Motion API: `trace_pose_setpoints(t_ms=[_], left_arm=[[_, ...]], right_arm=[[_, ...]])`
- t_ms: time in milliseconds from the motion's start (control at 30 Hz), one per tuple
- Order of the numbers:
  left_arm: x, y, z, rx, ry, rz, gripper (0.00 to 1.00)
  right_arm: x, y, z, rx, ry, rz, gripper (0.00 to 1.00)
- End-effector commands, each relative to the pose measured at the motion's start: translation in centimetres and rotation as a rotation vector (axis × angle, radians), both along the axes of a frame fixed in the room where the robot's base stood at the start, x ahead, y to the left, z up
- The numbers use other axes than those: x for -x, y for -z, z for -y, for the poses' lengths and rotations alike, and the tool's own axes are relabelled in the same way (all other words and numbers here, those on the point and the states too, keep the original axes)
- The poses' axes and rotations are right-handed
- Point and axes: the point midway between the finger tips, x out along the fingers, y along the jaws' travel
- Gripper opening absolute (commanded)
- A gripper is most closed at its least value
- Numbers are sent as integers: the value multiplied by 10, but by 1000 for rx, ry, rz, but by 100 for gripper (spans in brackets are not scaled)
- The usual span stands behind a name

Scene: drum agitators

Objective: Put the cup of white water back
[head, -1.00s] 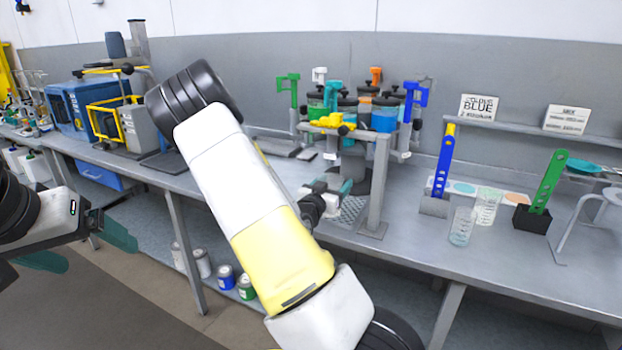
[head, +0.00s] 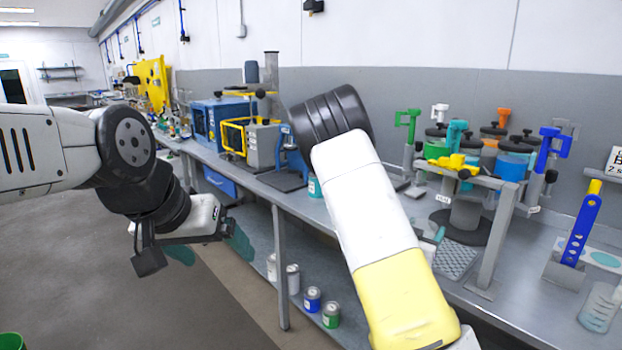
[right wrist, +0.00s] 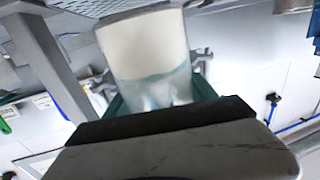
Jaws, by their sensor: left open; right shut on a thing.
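In the right wrist view, my right gripper (right wrist: 158,95) is shut on a clear cup (right wrist: 145,45) with whitish contents and a teal band near the fingers. Its teal fingers are on either side of the cup. In the head view, my right arm covers most of this gripper, and the held cup cannot be made out. My left gripper (head: 210,250) is open and empty at the left, over the floor in front of the bench.
The grey bench (head: 530,290) runs across the room. A rack with several drum agitators and a yellow clamp (head: 453,163) stands at the right. A blue holed stand (head: 580,232) and a clear beaker (head: 600,308) are at the far right. Cans (head: 312,299) sit on the lower shelf.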

Motion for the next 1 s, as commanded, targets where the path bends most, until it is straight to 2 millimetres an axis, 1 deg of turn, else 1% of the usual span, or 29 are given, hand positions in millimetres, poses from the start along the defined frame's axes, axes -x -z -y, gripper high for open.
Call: trace_pose_setpoints(t_ms=[33,167,200,300,400,500,633,733,767,867,1000], left_arm=[[0,0,0,0,0,0,86],[0,0,0,0,0,0,86],[0,0,0,0,0,0,86],[0,0,0,0,0,0,86],[0,0,0,0,0,0,86],[0,0,0,0,0,0,86],[0,0,0,0,0,0,86],[0,0,0,0,0,0,86],[0,0,0,0,0,0,86],[0,0,0,0,0,0,86],[0,0,0,0,0,0,86]], right_arm=[[-11,0,-11,-2,-54,4,15],[-40,-2,-51,-4,-224,6,15],[-48,-4,-65,-4,-282,7,15],[-65,-11,-100,-3,-417,7,15],[-75,-19,-130,-1,-530,6,15],[-81,-25,-151,-1,-609,6,15],[-84,-29,-167,0,-670,3,15],[-82,-20,-172,-1,-685,-2,15],[-80,-14,-173,-2,-687,-3,15],[-73,10,-174,-4,-683,-7,15],[-56,50,-173,-6,-678,-7,15]])
